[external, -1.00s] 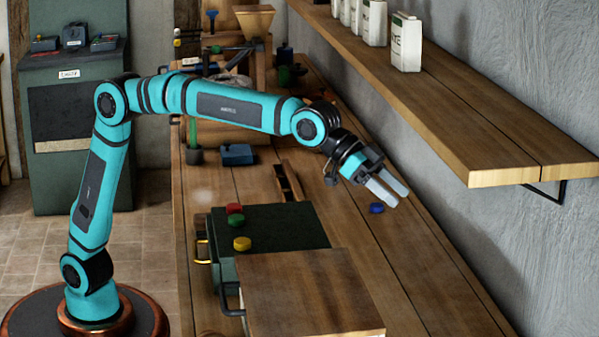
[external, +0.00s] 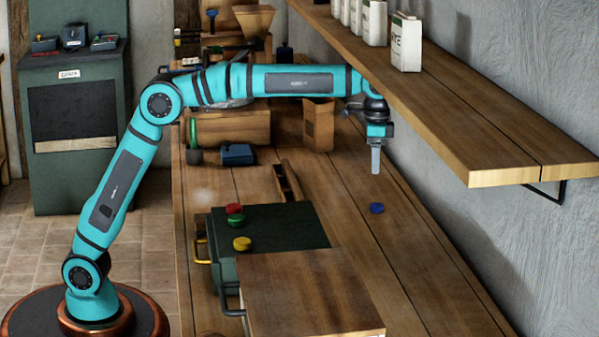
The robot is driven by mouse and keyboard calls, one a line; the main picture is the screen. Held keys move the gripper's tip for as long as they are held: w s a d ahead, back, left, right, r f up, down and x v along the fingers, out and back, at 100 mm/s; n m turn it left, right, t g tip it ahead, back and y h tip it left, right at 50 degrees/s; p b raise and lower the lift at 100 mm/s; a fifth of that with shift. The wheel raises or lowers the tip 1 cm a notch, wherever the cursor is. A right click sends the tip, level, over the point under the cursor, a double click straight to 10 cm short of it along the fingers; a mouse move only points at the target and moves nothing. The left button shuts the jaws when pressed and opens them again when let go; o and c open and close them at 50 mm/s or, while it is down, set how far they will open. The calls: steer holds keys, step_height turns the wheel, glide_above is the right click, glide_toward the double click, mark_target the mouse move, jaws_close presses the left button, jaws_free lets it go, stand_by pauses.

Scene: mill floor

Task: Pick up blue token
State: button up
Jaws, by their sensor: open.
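The blue token (external: 376,208) is a small round disc lying flat on the wooden bench (external: 415,270), to the right of the dark green box. My gripper (external: 375,170) points straight down above the blue token, with a visible gap between its fingertips and the token. From this side its fingers overlap and look like one. It is open, and nothing shows in it.
A red token, a green token and a yellow token (external: 242,243) sit on the dark green box (external: 285,228). A wall shelf (external: 450,110) with white cartons overhangs the bench near my wrist.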

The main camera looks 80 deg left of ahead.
glide_above(375, 205)
steer(key=f, duration=0.6)
steer(key=shift+s+a+f, duration=0.15)
steer(key=shift+s+a, duration=0.05)
steer(key=shift+w+d+f, duration=0.1)
steer(key=shift+w+f, duration=0.05)
steer(key=shift+f, duration=1.3)
steer(key=shift+w+f, duration=0.1)
steer(key=shift+f, duration=1.3)
steer(key=c, duration=1.1)
steer(key=shift+o, duration=0.2)
steer(key=shift+r, duration=0.15)
